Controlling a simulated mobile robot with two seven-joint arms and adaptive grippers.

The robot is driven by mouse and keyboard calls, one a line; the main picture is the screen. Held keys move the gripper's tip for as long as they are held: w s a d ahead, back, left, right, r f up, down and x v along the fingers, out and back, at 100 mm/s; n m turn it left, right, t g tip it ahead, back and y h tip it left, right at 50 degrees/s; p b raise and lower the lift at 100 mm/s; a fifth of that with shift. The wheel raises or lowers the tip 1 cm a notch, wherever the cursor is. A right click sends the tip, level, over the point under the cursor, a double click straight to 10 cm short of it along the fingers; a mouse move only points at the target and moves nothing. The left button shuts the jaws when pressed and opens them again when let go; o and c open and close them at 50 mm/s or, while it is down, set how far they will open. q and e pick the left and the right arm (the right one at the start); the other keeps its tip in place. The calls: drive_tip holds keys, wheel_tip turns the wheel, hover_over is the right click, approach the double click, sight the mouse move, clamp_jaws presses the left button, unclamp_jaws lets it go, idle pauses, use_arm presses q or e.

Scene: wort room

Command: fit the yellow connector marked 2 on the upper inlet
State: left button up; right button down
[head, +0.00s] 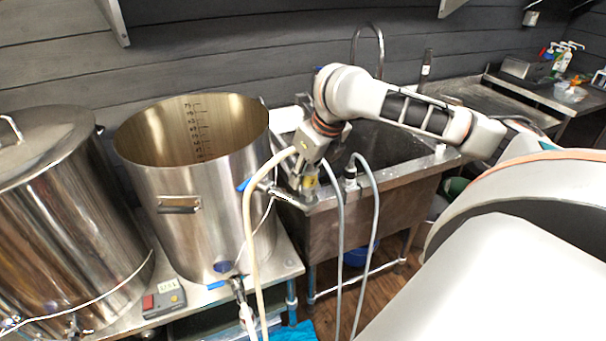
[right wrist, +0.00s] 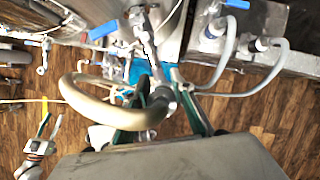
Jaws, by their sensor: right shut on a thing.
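My right gripper (head: 310,184) is at the right side of the open steel kettle, beside its upper inlet (head: 277,191), which has a blue handle. In the right wrist view its fingers (right wrist: 165,112) are shut on the hose-end connector (right wrist: 164,95). A cream hose (right wrist: 75,90) loops from this connector to the left. The upper inlet (right wrist: 146,42) lines up with the connector end; I cannot tell whether they are joined. The mark 2 and most of the yellow are not readable. My left gripper (right wrist: 44,130) shows low left in the right wrist view, fingers apart and empty.
The open kettle (head: 195,215) and a lidded kettle (head: 60,220) stand on a steel bench. A sink (head: 375,210) is to the right, with grey hoses (head: 367,240) over its front. A lower valve (head: 238,290) and a control box (head: 163,299) are near the bench's front.

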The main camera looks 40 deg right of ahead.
drive_tip(key=shift+f+b, duration=0.55)
drive_tip(key=shift+f, duration=0.75)
drive_tip(key=c, duration=1.6)
unclamp_jaws()
drive_tip(key=shift+c, duration=0.2)
drive_tip(key=v, duration=1.2)
drive_tip(key=shift+r, duration=0.1)
